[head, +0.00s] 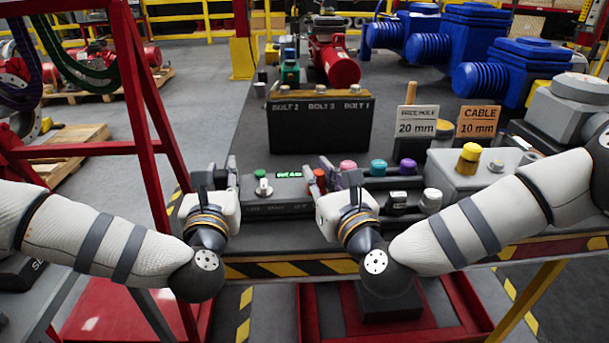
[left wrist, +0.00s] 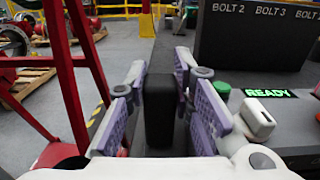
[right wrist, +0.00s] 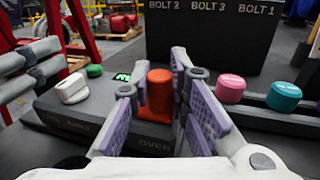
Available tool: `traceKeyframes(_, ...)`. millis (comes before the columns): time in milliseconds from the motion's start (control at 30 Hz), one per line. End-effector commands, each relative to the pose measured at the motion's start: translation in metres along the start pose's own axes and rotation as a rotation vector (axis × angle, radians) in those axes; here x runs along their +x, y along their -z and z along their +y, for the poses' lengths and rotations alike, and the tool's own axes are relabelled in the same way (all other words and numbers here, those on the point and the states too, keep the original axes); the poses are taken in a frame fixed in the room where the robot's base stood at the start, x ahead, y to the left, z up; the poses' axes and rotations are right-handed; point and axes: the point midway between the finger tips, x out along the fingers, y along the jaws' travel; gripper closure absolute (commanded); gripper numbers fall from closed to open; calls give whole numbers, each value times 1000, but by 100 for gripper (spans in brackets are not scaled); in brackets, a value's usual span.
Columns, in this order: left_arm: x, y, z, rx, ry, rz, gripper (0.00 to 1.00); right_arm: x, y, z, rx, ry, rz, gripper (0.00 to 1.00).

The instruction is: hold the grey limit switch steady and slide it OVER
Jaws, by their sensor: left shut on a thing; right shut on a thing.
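My left gripper (head: 215,178) stands at the left end of a dark grey control box (head: 285,212). In the left wrist view its purple-padded fingers are shut on an upright black block (left wrist: 159,110). My right gripper (head: 325,180) stands over the box's right part. In the right wrist view its fingers are shut around a red switch (right wrist: 158,92), just behind the word OVER. A pale grey switch or knob (right wrist: 71,89) sits on the box between the grippers; it also shows in the left wrist view (left wrist: 258,118). I cannot tell which part is the limit switch.
A green READY display (left wrist: 270,93) and green button (head: 262,174) are on the box. A black bolt box (head: 320,125) stands behind. Pink (head: 348,166), teal (head: 378,167) and purple (head: 408,167) caps stand at right. A red frame (head: 150,100) rises at left.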

Motion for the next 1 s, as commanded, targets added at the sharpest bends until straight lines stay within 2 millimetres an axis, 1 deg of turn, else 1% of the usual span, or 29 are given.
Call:
traceKeyframes(33,0,-1,1,-1,-3,-2,100,0,-1,-4,0,6,-2,100)
traceKeyframes(267,1,-1,3,0,-8,-3,100,0,0,-5,-1,8,-2,100)
traceKeyframes(300,1,-1,3,0,-8,-3,100,0,0,-5,-1,8,-2,79)
traceKeyframes(367,1,-1,3,0,-10,-3,100,0,0,-5,-1,9,-2,66)
traceKeyframes(400,1,-1,3,1,-10,-3,100,0,0,-5,-1,8,-2,62)
traceKeyframes(633,1,-1,2,1,-7,-2,100,0,0,-4,0,4,-1,62)
traceKeyframes(700,1,-1,2,1,-6,-2,100,0,-3,-4,0,4,-2,62)
traceKeyframes(767,0,-1,2,1,-5,-2,100,0,-11,-3,0,4,-3,62)
traceKeyframes(1000,0,-1,1,1,-3,-2,100,0,-70,-4,1,6,-5,62)
